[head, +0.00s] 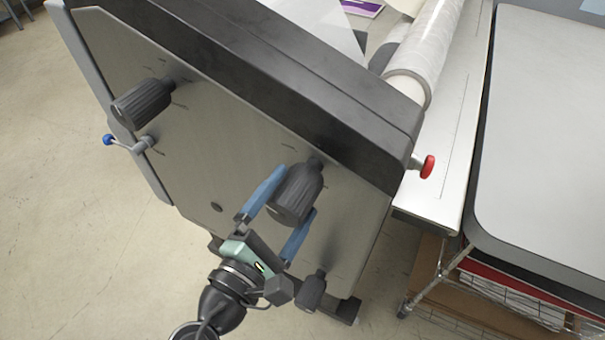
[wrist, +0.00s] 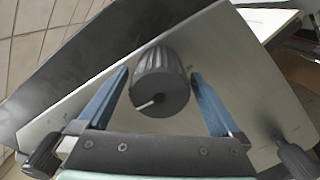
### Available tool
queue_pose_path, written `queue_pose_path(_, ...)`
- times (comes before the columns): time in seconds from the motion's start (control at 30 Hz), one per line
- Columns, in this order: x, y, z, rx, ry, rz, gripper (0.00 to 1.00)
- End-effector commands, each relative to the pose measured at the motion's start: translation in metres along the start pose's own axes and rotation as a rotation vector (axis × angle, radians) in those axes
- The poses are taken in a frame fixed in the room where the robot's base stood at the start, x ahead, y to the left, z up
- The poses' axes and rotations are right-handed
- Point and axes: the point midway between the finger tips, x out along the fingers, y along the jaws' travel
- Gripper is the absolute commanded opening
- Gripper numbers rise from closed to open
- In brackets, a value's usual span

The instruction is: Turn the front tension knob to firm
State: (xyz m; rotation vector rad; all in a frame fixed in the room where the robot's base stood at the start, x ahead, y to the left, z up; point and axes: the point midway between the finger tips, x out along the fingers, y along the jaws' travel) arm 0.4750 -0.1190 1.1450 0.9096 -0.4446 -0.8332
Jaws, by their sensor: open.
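A ribbed black knob (head: 297,190) sticks out of the grey side plate (head: 210,160) of the laminator. My gripper (head: 281,205) is open, its two blue fingers on either side of this knob. In the wrist view the knob (wrist: 160,82) stands between the fingers, with narrow gaps beside it. A white line on its end face points to the lower left. A second large ribbed knob (head: 142,104) is at the plate's upper left, and a smaller one (head: 312,290) is below my gripper. Labels by the knobs are too small to read, so I cannot tell which is the front tension knob.
A lever with a blue ball (head: 108,139) juts out at the plate's left. A clear film roll (head: 424,50) lies behind. A wire cart with a grey top (head: 545,150) stands at right. The floor at left is clear.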

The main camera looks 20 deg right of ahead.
Motion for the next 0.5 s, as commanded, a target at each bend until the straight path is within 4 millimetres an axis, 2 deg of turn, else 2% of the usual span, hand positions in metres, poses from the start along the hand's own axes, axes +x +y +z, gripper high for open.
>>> queue_pose_path(0.03, 0.010, 0.002, 0.002, 0.001, -0.003, -0.001, 1.00)
queue_pose_path(0.2, 0.032, 0.002, 0.001, 0.002, -0.001, 0.000, 1.00)
queue_pose_path(0.5, 0.042, 0.000, 0.000, 0.002, 0.001, 0.001, 1.00)
